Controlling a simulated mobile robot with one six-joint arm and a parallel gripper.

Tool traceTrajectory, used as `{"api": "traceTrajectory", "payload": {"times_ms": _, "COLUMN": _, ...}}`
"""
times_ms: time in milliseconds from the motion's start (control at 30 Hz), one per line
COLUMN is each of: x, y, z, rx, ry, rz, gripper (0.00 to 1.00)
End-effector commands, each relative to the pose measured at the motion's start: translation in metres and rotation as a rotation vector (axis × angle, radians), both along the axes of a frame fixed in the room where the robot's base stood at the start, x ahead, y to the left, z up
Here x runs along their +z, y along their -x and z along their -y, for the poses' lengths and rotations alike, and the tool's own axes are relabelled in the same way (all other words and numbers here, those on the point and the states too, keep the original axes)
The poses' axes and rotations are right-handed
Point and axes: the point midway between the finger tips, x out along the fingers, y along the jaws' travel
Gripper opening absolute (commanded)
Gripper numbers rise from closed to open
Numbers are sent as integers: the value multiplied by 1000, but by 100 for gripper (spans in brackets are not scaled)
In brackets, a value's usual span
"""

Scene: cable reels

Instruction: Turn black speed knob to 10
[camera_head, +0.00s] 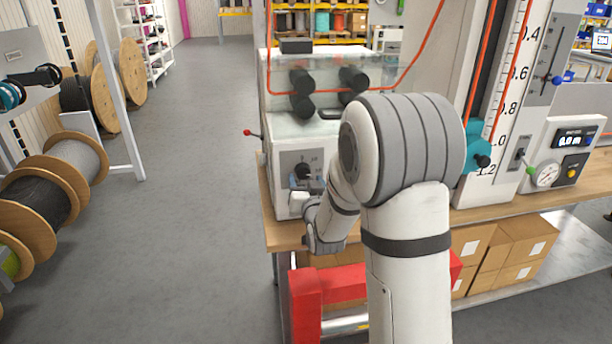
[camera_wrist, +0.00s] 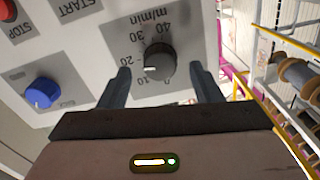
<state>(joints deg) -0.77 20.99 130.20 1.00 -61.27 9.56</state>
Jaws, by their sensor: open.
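In the wrist view the black speed knob (camera_wrist: 159,62) sits on a pale control panel (camera_wrist: 85,45), its scale printed upside down in this view. Its white pointer mark lies on the left side, facing the 10 and 20 labels; I cannot tell the exact reading. My gripper (camera_wrist: 160,70) is open, with one finger on each side of the knob. Gaps show between the fingers and the knob. In the head view my arm reaches down to the panel (camera_head: 288,163) at the front of the machine, and my wrist hides part of it.
A blue knob (camera_wrist: 42,93) and a red STOP button (camera_wrist: 7,10) share the panel. The machine stands on a wooden bench (camera_head: 285,236) with cardboard boxes (camera_head: 510,245) beneath. Cable reels (camera_head: 60,185) stand at the left; the grey floor (camera_head: 190,200) between is clear.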

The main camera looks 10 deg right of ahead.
Motion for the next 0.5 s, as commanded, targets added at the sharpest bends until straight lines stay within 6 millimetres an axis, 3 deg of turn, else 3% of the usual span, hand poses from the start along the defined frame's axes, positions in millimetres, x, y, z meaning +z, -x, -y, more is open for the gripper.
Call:
{"api": "traceTrajectory", "payload": {"times_ms": 200, "x": 0, "y": -23, "z": 0, "rx": 0, "ry": 0, "rz": -1, "gripper": 58}}
{"api": "traceTrajectory", "payload": {"times_ms": 500, "x": 0, "y": -26, "z": 0, "rx": 0, "ry": 1, "rz": -1, "gripper": 58}}
